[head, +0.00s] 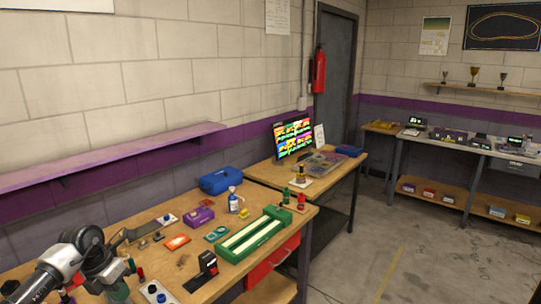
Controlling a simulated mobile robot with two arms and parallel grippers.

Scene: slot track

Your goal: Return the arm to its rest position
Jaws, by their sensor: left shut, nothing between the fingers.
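My left arm comes in at the lower left of the head view, bent above the near end of the wooden workbench (185,262). My left gripper (118,292) points down near the bench's front edge, shut and empty. Its fingertips are small and partly hidden, and I cannot tell how far they are above the surface. My right arm and gripper are out of view.
Close by on the bench are a white button panel (155,292), a black device (207,264) and an orange card (177,242). A green track block (250,236), a purple box (199,217) and a blue case (221,180) stand farther right. A purple shelf (110,155) juts from the wall. The floor at right is clear.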

